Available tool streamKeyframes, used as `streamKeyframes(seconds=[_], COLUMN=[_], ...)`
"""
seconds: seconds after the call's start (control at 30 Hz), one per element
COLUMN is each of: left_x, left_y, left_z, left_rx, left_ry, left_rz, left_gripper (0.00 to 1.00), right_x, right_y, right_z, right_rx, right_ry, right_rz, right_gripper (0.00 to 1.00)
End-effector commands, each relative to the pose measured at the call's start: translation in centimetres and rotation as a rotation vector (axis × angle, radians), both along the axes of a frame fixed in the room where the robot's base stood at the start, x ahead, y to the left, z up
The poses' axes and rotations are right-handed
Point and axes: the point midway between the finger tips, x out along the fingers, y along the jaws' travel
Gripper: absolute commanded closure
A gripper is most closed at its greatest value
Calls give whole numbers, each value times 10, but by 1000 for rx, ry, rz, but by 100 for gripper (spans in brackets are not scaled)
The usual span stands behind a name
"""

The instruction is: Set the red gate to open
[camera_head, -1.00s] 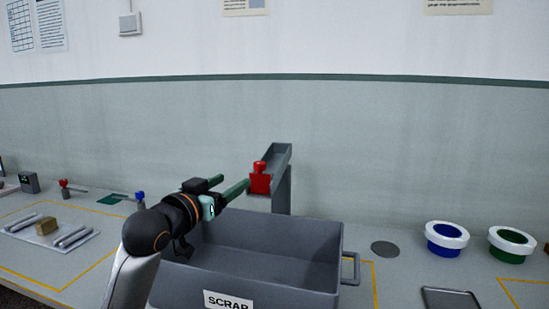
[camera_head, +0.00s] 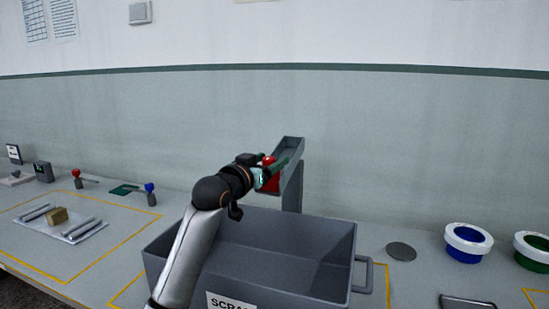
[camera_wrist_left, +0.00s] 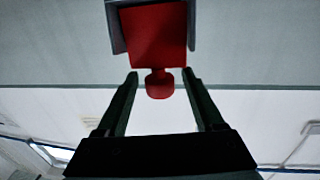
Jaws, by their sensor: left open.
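The red gate (camera_head: 269,180) is a plate with a round red knob at the lower end of the grey sloping chute (camera_head: 293,147). My left gripper partly hides it in the head view. In the left wrist view the red plate (camera_wrist_left: 155,38) sits between the chute's side walls, and its knob (camera_wrist_left: 159,84) points toward my gripper. My left gripper (camera_head: 284,166) is open. In the wrist view its two green fingers (camera_wrist_left: 160,76) stand on either side of the knob, with a visible gap on both sides. My right gripper is not in view.
A grey bin labelled SCRAP (camera_head: 337,262) stands below the chute. Blue (camera_head: 467,247) and green (camera_head: 535,255) white-rimmed containers stand at the right. A tray (camera_head: 85,237) with rods and a tan block lies at the left. Small red-topped (camera_head: 77,177) and blue-topped (camera_head: 150,190) items stand behind it.

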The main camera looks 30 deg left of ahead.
Motion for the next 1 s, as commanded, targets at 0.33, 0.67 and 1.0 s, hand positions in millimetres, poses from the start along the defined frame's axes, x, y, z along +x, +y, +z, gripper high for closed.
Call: streamKeyframes(seconds=[0.33, 0.67, 1.0], left_x=[25, 26, 26], left_y=[2, 2, 2], left_z=[0, 0, 0], left_rx=[1, 1, 1], left_ry=[-1, 0, 0], left_rz=[0, 0, 0], left_gripper=[31, 36, 74], right_x=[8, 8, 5], right_y=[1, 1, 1], right_z=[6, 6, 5], right_rx=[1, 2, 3], right_ry=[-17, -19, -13], right_rz=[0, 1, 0], right_gripper=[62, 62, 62])
